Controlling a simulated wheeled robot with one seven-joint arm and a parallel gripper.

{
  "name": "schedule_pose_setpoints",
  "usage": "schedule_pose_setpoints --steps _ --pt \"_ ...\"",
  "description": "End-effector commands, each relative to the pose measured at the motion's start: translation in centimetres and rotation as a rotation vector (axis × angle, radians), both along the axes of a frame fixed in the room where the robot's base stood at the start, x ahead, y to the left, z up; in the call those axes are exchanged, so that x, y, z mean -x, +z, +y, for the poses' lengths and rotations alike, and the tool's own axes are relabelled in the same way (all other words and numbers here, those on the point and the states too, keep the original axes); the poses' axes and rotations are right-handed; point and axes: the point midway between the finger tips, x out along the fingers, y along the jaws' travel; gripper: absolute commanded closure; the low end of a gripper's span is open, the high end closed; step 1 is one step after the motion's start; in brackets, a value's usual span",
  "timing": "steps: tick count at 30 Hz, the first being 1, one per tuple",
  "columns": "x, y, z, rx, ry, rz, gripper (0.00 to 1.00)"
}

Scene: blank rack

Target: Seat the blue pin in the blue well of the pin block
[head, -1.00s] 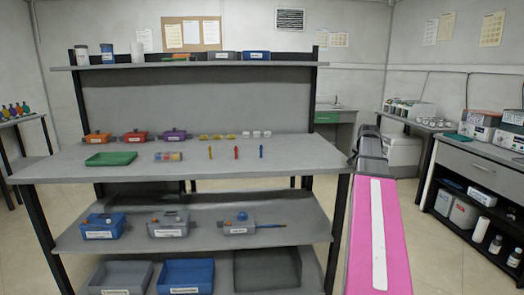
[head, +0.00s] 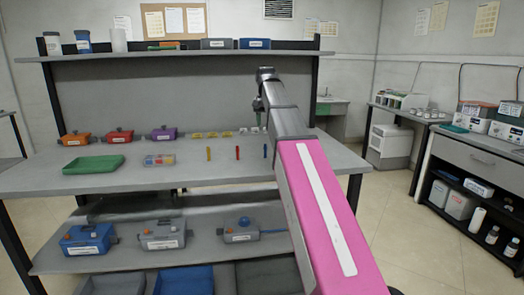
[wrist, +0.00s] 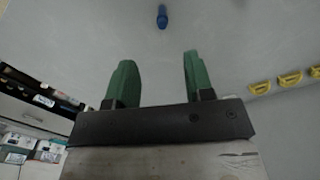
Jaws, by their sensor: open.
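The blue pin (head: 265,151) stands upright on the grey bench top, rightmost in a row with a red pin (head: 237,152) and a yellow pin (head: 209,153). The small pin block (head: 159,161), with coloured wells, sits to their left; its blue well is too small to make out clearly. My gripper (head: 258,104) is above the back right of the bench, partly hidden by my arm. In the wrist view my gripper (wrist: 157,75) has its green fingers apart with nothing between them. The blue pin (wrist: 162,17) shows beyond the fingertips, apart from them.
A green tray (head: 93,165) lies left of the block. Orange, red and purple bins (head: 163,134) and yellow holders (head: 212,134) line the bench's back. An upper shelf (head: 180,55) holds bins and bottles. The bench front is clear.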

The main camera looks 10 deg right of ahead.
Motion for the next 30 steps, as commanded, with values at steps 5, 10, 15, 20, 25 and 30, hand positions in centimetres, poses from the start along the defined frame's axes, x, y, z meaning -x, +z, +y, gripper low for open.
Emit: schedule_pose_setpoints --steps 5,10,15,20,25,30 --pt "0.2 -1.4 0.1 0.0 0.002 0.005 0.52" --pt "0.2 -4.0 0.1 0.0 0.002 0.004 0.52" --pt "0.1 -5.5 0.1 0.0 0.002 0.002 0.52" --pt "0.0 -6.4 0.1 0.0 0.002 0.003 0.52" --pt "-0.1 -8.6 0.2 0.0 0.002 0.003 0.52" --pt "-0.2 -10.5 0.2 0.0 0.002 0.002 0.52"
